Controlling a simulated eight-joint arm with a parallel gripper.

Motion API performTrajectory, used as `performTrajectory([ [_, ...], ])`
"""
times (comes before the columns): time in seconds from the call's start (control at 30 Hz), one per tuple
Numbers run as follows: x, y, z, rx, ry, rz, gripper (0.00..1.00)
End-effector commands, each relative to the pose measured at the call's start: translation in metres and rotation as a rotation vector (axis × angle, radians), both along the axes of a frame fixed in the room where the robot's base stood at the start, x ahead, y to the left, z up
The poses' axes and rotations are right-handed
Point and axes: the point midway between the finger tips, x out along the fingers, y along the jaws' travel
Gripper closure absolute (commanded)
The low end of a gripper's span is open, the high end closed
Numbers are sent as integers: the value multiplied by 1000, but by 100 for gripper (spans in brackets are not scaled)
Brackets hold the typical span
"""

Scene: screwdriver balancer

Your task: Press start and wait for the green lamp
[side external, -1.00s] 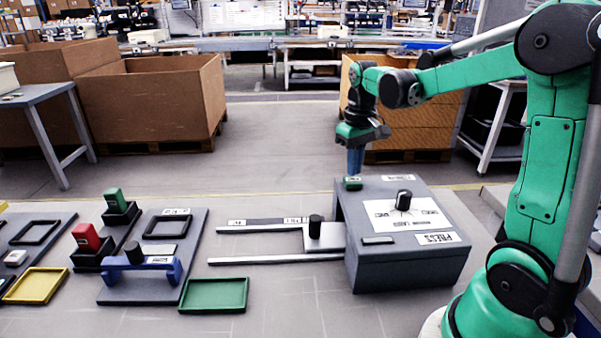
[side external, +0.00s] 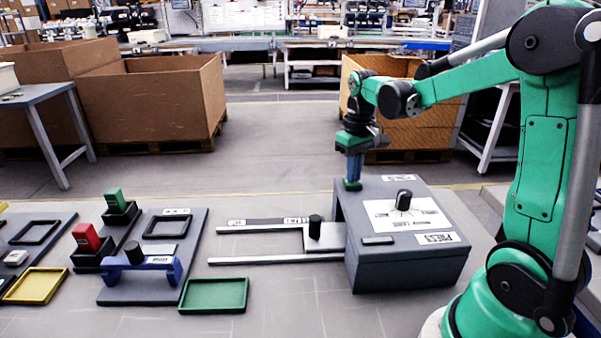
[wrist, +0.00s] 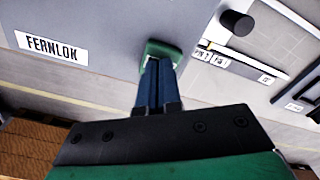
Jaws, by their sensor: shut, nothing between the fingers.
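The grey press box (side external: 405,270) has a small green button (side external: 352,186) at its back left corner. My gripper (side external: 353,179) points straight down with its blue fingers together and empty. The fingertips are at the button and appear to touch it; how far it is pressed I cannot tell. In the wrist view the green button (wrist: 165,47) shows around the fingertips (wrist: 153,62).
A black knob (side external: 404,199) stands on a white dial plate on the box. A slide with a black knob (side external: 315,227) sits between rails (side external: 275,261) to the left. A green tray (side external: 214,295) and a fixture board (side external: 135,292) lie further left.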

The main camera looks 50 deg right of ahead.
Motion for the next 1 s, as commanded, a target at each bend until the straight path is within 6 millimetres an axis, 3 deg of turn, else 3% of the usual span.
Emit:
performTrajectory([
  [0.4,0,0,3,0,0,0,100],
  [1.0,0,0,55,0,0,0,100],
])
